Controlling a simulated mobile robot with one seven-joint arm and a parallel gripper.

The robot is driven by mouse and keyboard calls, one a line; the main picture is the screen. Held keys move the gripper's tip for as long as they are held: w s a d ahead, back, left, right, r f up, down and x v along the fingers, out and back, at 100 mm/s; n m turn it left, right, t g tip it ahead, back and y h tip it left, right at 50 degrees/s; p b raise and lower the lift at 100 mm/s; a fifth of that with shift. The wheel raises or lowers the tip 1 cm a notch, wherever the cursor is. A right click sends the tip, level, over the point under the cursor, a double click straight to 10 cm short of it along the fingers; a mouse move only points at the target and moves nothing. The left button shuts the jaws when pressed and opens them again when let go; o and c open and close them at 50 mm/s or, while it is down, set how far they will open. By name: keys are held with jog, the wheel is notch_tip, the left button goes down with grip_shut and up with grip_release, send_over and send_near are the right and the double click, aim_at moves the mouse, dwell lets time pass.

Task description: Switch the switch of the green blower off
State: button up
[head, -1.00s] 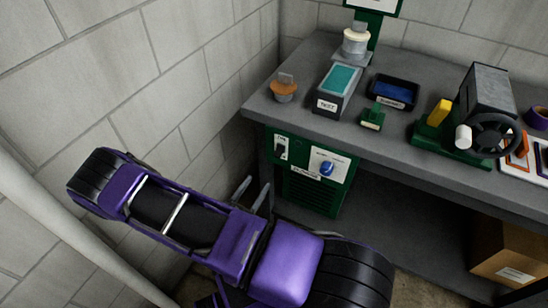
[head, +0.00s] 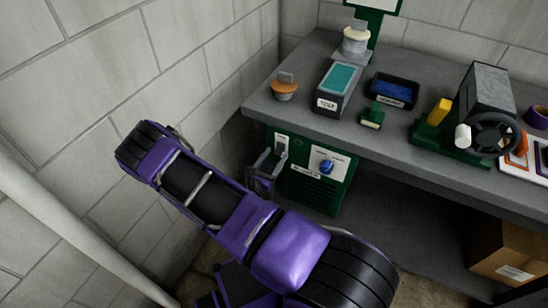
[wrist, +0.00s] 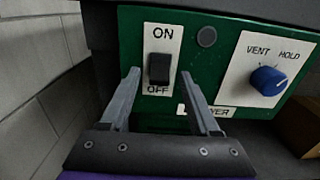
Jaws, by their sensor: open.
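The green blower (head: 318,192) stands under the bench at its left end, facing me. In the wrist view its green front (wrist: 210,65) carries a white plate with a black rocker switch (wrist: 159,69), marked ON above and OFF below. I cannot tell which way the rocker is tipped. My gripper (wrist: 160,75) is open and empty, its two grey fingers pointing at the panel on either side of the switch's lower part. I cannot tell whether they touch the panel. In the head view my gripper (head: 268,165) is just in front of the blower's left side.
A blue knob (wrist: 268,80) marked VENT and HOLD is right of the switch. The bench top (head: 310,75) overhangs the blower and bears several items. A block wall (head: 190,80) is close on the left. A cardboard box (head: 508,250) stands below, at right.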

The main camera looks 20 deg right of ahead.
grip_shut()
jog(key=t+h+b, duration=0.1)
jog(key=b, duration=0.2)
jog(key=shift+f, duration=0.3)
grip_release()
jog(key=shift+a, duration=0.1)
